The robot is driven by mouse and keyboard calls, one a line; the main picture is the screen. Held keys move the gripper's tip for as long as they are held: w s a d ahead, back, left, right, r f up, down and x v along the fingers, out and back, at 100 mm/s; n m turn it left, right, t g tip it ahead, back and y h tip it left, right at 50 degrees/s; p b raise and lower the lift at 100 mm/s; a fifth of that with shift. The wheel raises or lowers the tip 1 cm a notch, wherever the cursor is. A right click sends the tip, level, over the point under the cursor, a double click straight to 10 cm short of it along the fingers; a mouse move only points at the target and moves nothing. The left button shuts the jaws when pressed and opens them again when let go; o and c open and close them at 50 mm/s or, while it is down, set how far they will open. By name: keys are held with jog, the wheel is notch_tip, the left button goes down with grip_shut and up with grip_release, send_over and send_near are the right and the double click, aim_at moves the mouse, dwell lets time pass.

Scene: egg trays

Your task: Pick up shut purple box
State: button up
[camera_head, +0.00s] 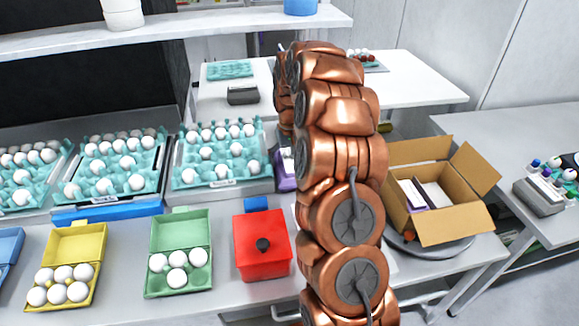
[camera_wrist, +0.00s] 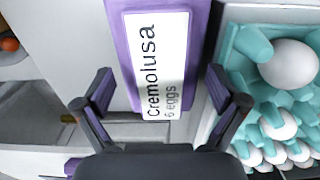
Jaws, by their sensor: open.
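A shut purple box (camera_wrist: 118,50) with a white label reading "Cremolusa 6 eggs" is at the upper middle of the wrist view. My gripper (camera_wrist: 160,88) is open, with one finger on each side of the box's near end. Nothing is held. I cannot tell whether the fingers touch the box. In the head view, only a sliver of the purple box (camera_head: 286,182) shows at the left edge of my copper arm. The arm hides the rest of the box and my gripper there.
Teal egg trays (camera_head: 245,176) sit left of the box, and one (camera_wrist: 230,68) is close to my right finger in the wrist view. A red box (camera_head: 272,262), a green carton (camera_head: 160,230) and a yellow carton (camera_head: 88,240) stand nearer. An open cardboard box (camera_head: 455,220) is right.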

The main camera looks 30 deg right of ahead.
jog(key=shift+f, duration=0.15)
jog(key=shift+c, duration=0.3)
jog(key=c, duration=0.8)
